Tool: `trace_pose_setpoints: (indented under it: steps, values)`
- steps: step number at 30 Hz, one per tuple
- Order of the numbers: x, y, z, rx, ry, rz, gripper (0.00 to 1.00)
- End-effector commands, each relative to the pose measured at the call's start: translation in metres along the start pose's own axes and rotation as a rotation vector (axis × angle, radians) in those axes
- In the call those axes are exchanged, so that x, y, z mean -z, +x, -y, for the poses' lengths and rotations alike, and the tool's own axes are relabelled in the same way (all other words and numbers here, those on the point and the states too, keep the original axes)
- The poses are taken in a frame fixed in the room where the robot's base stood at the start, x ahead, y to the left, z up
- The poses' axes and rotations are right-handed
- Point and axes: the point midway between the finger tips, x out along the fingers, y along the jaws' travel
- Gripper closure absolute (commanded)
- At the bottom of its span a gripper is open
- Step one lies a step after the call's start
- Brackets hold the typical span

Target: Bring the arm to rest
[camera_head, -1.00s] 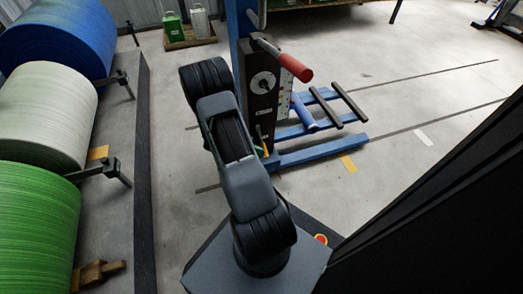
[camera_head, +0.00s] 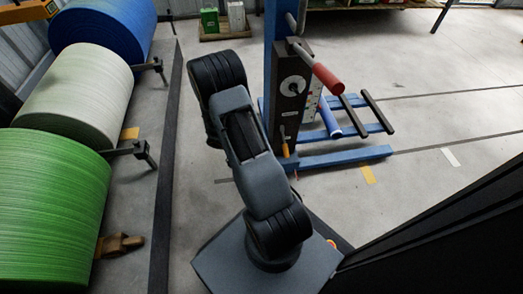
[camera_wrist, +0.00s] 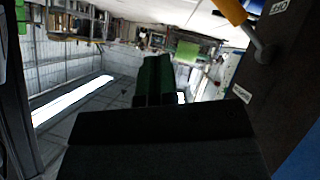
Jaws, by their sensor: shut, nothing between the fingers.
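My arm (camera_head: 250,150) stands folded upright on its base in the head view, its upper links leaning up and left. My gripper is hidden behind the arm there. In the wrist view my gripper (camera_wrist: 155,78) shows as two dark fingers close together above a broad black body. It is shut, with nothing seen between the fingers.
Blue (camera_head: 105,35), white (camera_head: 78,95) and green (camera_head: 50,205) rolls lie left behind a dark rail (camera_head: 168,160). A blue stand (camera_head: 345,157) with a dark dial box (camera_head: 290,90) and red-handled lever (camera_head: 327,78) is close right of the arm.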

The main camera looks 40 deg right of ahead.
Motion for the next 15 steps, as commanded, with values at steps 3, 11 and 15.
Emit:
trace_pose_setpoints:
  steps: [3, 11, 15]
  values:
    - [0.0, 0.0, 0.0, 0.0, 0.0, 0.0, 1.0]
    - [0.009, -0.009, -0.004, 0.008, -0.016, 0.012, 1.0]
    - [0.045, -0.051, -0.026, 0.046, -0.12, 0.073, 1.0]
